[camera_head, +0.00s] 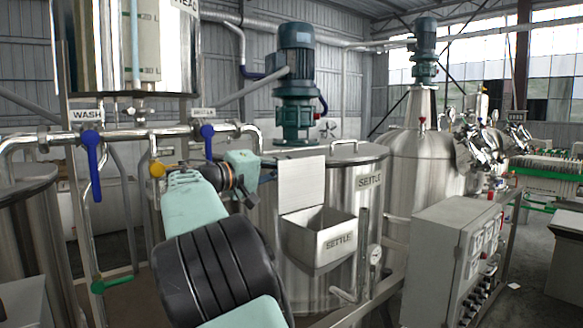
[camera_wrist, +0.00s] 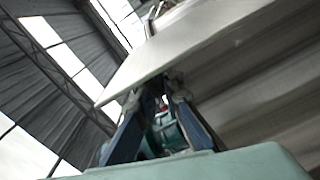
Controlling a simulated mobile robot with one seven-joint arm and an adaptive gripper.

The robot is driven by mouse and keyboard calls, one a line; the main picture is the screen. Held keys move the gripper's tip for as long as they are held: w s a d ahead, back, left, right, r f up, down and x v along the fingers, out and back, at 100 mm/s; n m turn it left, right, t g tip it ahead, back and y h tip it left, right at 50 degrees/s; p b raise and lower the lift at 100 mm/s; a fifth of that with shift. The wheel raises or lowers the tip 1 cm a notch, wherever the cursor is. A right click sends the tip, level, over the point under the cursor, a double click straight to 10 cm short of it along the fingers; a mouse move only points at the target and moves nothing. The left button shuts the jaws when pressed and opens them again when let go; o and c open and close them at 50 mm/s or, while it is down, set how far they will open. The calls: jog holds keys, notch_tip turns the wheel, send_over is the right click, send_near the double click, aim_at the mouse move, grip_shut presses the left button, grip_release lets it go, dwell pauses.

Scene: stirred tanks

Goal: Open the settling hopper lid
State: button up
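The settling hopper (camera_head: 318,246) is a grey steel box marked SETTLE on the front of the settle tank. Its flat lid (camera_head: 302,184) stands upright at the back edge, so the hopper mouth is uncovered. My gripper (camera_head: 268,180) is just left of the lid; its fingertips are hard to make out in the head view. In the wrist view, the lid (camera_wrist: 205,45) fills the upper middle as a pale plate. My gripper (camera_wrist: 166,92) shows two blue fingers with a gap between them, tips close to the plate's lower edge. Contact cannot be told.
The settle tank (camera_head: 370,215) stands behind the hopper, with a teal motor (camera_head: 297,75) on top. A gauge (camera_head: 375,255) and pipe are right of the hopper. A control cabinet (camera_head: 450,260) stands at front right. Pipes with blue valve handles (camera_head: 93,165) are at left.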

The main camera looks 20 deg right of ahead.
jog(key=o, duration=0.4)
jog(key=shift+w+a+f, duration=0.15)
jog(key=shift+w+a, duration=0.05)
jog(key=shift+s+d, duration=0.1)
jog(key=v, duration=1.2)
